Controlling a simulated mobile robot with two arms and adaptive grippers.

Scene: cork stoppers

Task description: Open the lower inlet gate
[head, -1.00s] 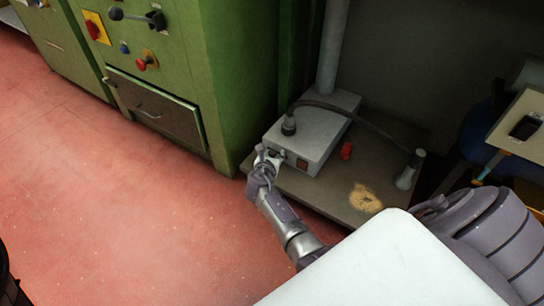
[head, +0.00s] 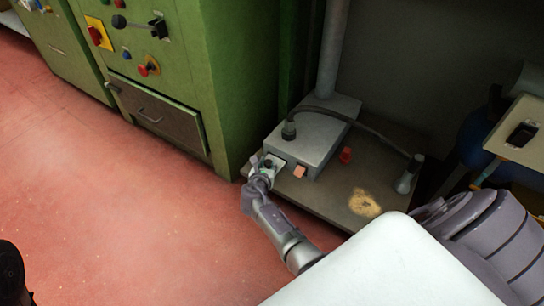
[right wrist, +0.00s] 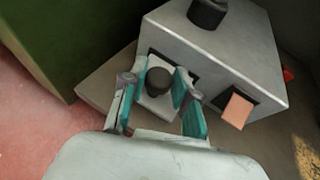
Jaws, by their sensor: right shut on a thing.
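A grey metal box (head: 325,140) sits on a low board, with two openings in its front face. At the left opening, a pale plate with a black knob (right wrist: 160,82) stands out from the face. My right gripper (head: 266,168) is at this plate. In the right wrist view its teal fingers (right wrist: 160,95) are on both sides of the knob, shut on it. At the right opening, an orange-pink flap (right wrist: 236,112) tilts outward; it also shows in the head view (head: 300,171). I cannot tell which gate is the lower inlet. My left gripper is not in view.
A green machine cabinet (head: 235,85) with a drawer stands left of the box. A hose (head: 350,122) runs from the box top to a grey nozzle.

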